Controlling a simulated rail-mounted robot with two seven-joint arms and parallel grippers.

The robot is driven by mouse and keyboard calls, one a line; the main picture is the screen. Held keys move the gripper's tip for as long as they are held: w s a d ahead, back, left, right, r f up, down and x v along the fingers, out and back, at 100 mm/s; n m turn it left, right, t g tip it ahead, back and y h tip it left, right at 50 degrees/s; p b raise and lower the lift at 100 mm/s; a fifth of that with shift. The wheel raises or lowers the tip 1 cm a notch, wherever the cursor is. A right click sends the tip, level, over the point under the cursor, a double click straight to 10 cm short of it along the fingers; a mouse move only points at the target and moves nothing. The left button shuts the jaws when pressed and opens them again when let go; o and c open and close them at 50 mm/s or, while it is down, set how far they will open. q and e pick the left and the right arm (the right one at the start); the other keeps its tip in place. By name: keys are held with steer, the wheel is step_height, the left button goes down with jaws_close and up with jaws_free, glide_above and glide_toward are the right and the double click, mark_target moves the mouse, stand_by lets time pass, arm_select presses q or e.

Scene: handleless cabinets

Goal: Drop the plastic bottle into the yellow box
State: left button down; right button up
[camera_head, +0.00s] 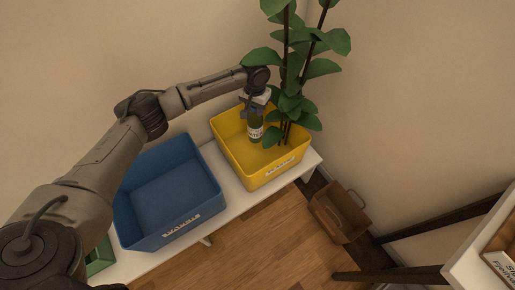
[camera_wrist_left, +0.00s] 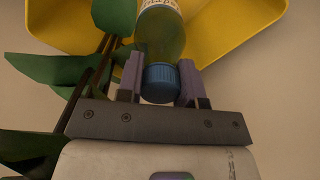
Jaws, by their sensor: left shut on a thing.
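The plastic bottle (camera_head: 256,130) is green with a white label and shows in the head view at the yellow box (camera_head: 281,177). My left gripper (camera_head: 253,101) is shut on the bottle near its cap end. In the left wrist view the bottle (camera_wrist_left: 165,38), with its blue cap, sits between the two fingers of the gripper (camera_wrist_left: 161,84). The bottle hangs roughly upright, over or within the box opening. I cannot tell whether its base touches the box floor. The yellow box also shows in the left wrist view (camera_wrist_left: 235,28). My right gripper is not in view.
A leafy plant (camera_head: 296,65) stands close to the gripper, its leaves overlapping the yellow box. A blue box (camera_head: 172,190) and a green box (camera_head: 101,257) stand to the left on the white bench (camera_head: 234,205). A brown crate (camera_head: 339,212) is on the floor.

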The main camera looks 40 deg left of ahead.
arm_select(q)
steer(key=c, duration=0.7)
jaws_free()
steer(key=shift+r+p, duration=3.85)
steer(key=shift+r, duration=3.05)
